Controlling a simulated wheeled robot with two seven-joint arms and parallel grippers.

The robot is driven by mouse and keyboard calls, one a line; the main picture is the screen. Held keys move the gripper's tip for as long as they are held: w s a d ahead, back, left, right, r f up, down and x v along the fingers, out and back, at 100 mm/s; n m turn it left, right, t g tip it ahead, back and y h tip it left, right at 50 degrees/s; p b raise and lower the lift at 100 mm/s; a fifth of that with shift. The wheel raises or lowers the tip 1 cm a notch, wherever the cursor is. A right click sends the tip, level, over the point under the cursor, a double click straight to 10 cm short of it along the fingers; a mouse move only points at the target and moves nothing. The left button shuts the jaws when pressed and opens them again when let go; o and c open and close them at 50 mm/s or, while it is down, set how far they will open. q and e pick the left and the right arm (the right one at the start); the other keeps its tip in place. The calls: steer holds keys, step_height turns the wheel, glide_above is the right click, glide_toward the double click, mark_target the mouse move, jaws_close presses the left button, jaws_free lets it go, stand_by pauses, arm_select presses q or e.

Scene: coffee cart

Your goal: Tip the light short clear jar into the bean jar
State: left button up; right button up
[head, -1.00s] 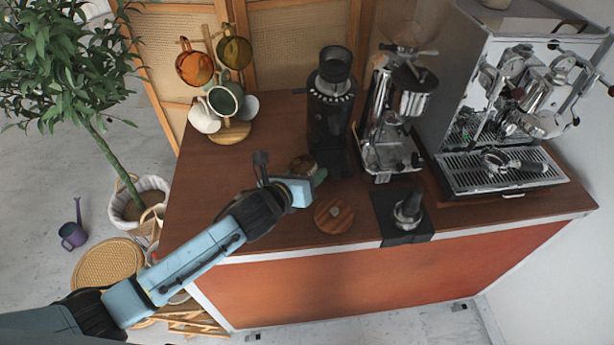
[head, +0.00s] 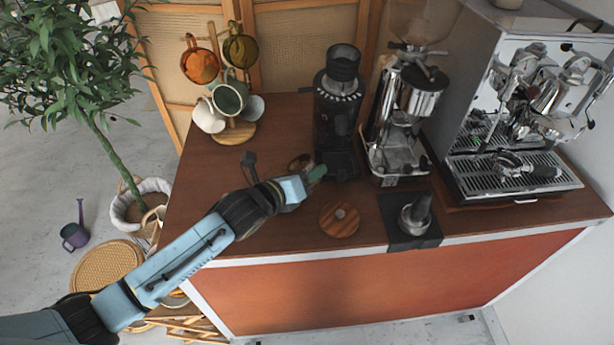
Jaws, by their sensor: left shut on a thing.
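My left gripper (head: 316,174) is over the counter in front of the black grinder, its greenish fingertips pointing right. It is shut on a small clear jar (head: 300,163), whose rounded, brownish-looking edge shows just behind the fingers. The gripper hides most of this jar, so its tilt and contents cannot be told. A rounded brownish edge (head: 252,234) shows under my left wrist and may be the bean jar; the arm covers most of it. A round wooden lid (head: 339,219) lies on the counter to the right of that edge. My right gripper is not in view.
A black grinder (head: 338,120), a second silver grinder (head: 400,120) and an espresso machine (head: 520,110) line the back. A tamper stands on a black mat (head: 395,207). A mug tree with several mugs (head: 229,97) stands at back left.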

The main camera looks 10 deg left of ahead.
mark_target(291, 162)
arm_select(q)
steer(key=shift+a+f+n+h+b, duration=0.4)
steer(key=shift+a+f+n+b, duration=0.4)
steer(key=shift+b, duration=0.55)
steer(key=shift+r+n+h+b, duration=0.35)
steer(key=shift+n+h+b, duration=0.25)
steer(key=shift+n+b, duration=0.65)
steer(key=shift+a+r+n+t+h+b, duration=0.1)
steer(key=shift+r+n+t+h+b, duration=0.25)
steer(key=shift+n+b, duration=0.35)
steer(key=shift+w+a+r+n+t+h+b, duration=0.1)
steer(key=shift+r+n+t+h+b, duration=0.1)
steer(key=shift+r+n+b, duration=0.25)
steer(key=shift+w+a+r+n+t+h+b, duration=0.15)
steer(key=shift+r+n+b, duration=0.1)
steer(key=shift+n, duration=0.25)
steer(key=shift+a+r+n+t+h+b, duration=0.25)
steer(key=shift+r+n+t+b, duration=0.2)
steer(key=shift+n, duration=0.55)
steer(key=shift+a+r+n+t+h+b, duration=0.2)
steer(key=shift+r+n+t+b, duration=0.2)
steer(key=shift+n, duration=0.6)
